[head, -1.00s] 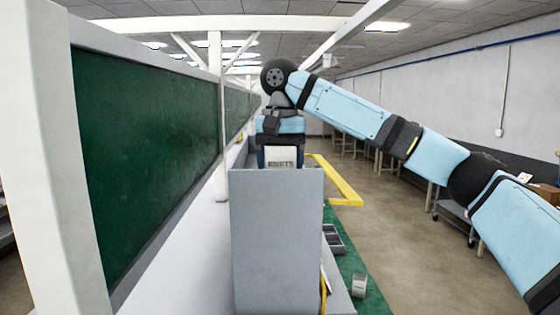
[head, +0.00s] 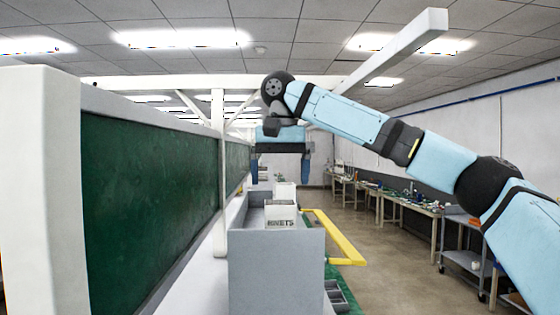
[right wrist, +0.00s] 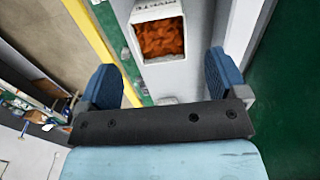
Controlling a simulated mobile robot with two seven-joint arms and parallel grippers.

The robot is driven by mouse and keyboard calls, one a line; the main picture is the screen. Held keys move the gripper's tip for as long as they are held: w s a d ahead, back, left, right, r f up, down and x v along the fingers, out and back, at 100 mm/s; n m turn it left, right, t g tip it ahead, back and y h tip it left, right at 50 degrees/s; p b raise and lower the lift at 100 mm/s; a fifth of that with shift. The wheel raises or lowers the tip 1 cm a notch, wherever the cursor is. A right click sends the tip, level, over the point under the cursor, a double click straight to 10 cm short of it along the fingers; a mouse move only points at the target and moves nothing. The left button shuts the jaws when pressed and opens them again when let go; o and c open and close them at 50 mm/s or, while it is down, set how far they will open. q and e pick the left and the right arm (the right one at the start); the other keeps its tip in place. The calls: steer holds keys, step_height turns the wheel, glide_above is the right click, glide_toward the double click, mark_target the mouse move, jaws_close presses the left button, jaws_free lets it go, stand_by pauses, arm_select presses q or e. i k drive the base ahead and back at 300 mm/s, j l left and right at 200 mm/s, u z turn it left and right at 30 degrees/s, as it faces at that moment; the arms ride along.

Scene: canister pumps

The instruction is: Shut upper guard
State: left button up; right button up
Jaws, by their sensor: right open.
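My right gripper (head: 280,172) comes in from the right in the head view, pointing down with its fingers apart and nothing between them. It stands above and beyond the grey bench end, over a white box (head: 281,216) with lettering. In the right wrist view my right gripper (right wrist: 163,78) is open, with a white box of orange pieces (right wrist: 159,38) ahead between the finger lines. A yellow bar frame (head: 343,245), perhaps the guard, juts out right of the bench; a yellow bar (right wrist: 93,35) also shows in the right wrist view. The gripper is not touching it. My left gripper is not in view.
A grey bench end panel (head: 277,275) stands near. A green board (head: 150,190) and white posts (head: 218,170) run along the left. A white overhead beam (head: 395,50) crosses near my right arm. The aisle floor (head: 400,265) at right is clear.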

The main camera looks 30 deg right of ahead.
mark_target(352, 258)
steer(key=k+l, duration=0.25)
steer(key=k, duration=0.2)
steer(key=k+l, duration=0.25)
steer(key=k, duration=0.25)
